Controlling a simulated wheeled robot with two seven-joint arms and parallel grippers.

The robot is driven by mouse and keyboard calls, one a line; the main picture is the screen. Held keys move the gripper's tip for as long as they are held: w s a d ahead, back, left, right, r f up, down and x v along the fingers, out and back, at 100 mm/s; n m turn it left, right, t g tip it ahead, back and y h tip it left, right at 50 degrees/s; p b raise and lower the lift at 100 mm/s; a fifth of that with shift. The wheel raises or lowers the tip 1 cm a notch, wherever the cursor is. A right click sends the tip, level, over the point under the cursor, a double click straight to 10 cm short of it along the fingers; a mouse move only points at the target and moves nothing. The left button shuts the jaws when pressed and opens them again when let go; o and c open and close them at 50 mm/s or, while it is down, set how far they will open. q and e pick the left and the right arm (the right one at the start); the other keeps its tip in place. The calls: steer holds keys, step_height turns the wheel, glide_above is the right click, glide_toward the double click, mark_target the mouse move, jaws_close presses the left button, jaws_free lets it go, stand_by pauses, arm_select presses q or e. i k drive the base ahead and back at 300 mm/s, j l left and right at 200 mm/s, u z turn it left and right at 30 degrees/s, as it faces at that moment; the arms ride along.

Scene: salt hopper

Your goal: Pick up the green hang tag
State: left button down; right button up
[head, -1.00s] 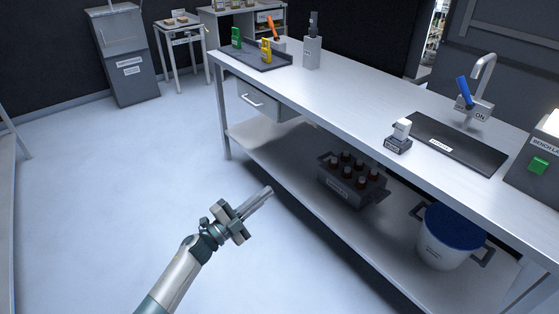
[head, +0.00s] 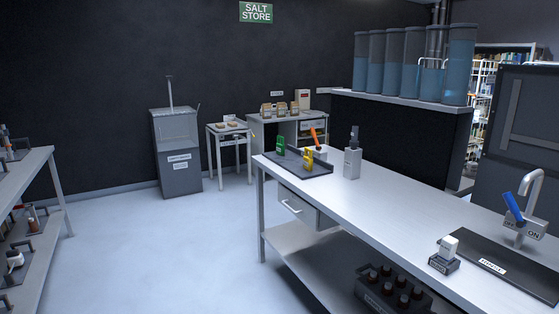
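A drawer (head: 298,206) hangs under the bench. A grey hopper cabinet (head: 177,152) stands at the back. The floor left of the bench is clear.

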mark_target(281, 148)
steer(key=i+j+u, duration=0.1)
steer(key=i+u, duration=0.4)
steer(key=i, duration=1.25)
steer(key=i+j+z, duration=0.2)
steer(key=i, duration=0.45)
steer(key=i+z, duration=0.2)
steer(key=i, duration=0.4)
steer(key=i+j+z, duration=0.2)
steer(key=i+z, duration=0.2)
steer(key=i+j+z, duration=0.3)
steer(key=z, duration=0.15)
steer(key=i+j+z, duration=0.6)
steer(key=j, duration=0.2)
steer(key=k, duration=0.1)
